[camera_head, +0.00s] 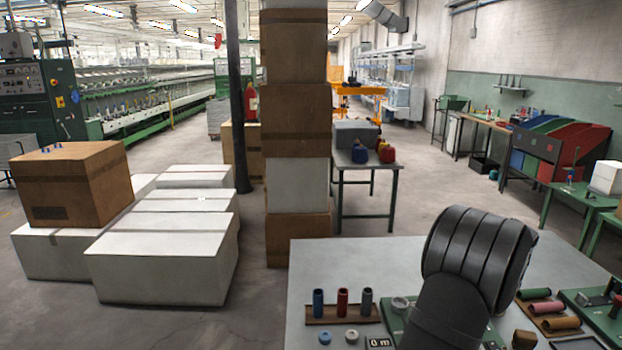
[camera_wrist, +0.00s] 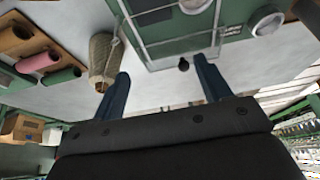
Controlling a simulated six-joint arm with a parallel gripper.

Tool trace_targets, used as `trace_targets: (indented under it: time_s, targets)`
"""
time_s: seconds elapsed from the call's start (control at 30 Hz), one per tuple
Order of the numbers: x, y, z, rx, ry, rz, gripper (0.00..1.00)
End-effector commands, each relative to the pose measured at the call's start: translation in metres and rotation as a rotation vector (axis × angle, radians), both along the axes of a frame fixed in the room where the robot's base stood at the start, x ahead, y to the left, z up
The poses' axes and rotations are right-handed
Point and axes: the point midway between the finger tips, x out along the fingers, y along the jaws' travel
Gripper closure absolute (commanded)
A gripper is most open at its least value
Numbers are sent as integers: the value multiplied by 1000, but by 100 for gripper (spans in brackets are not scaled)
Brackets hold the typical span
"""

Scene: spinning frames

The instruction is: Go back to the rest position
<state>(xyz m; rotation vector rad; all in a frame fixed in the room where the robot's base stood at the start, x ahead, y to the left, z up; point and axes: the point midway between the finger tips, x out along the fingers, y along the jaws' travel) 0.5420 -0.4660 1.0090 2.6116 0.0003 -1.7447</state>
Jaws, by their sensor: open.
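My gripper (camera_wrist: 161,66) shows in the wrist view with its two blue fingers spread apart and nothing between them. Beyond the fingers is a green panel (camera_wrist: 218,44) with a metal frame, and a small black knob (camera_wrist: 184,64) at its edge. A tan cone-shaped bobbin (camera_wrist: 104,55) is just beyond the left finger, apart from it as far as I can tell. In the head view my black arm link covers part of the grey table (camera_head: 330,262); the gripper itself is hidden there.
A wooden rack holds blue, red and grey tubes (camera_head: 342,302) at the table's left. Another rack with green, pink and orange tubes (camera_head: 547,308) is at the right, beside green equipment (camera_head: 600,312). A tall stack of boxes (camera_head: 294,120) stands behind the table.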

Motion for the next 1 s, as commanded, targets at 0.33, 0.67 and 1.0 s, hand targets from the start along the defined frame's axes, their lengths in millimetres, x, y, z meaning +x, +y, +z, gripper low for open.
trace_targets:
  time_s: [0.33,0.67,1.0]
  targets:
    - [0,0,-24,0,1,-1,30]
    - [0,0,-24,0,0,-1,6]
    - [17,-1,-10,-56,33,191,0]
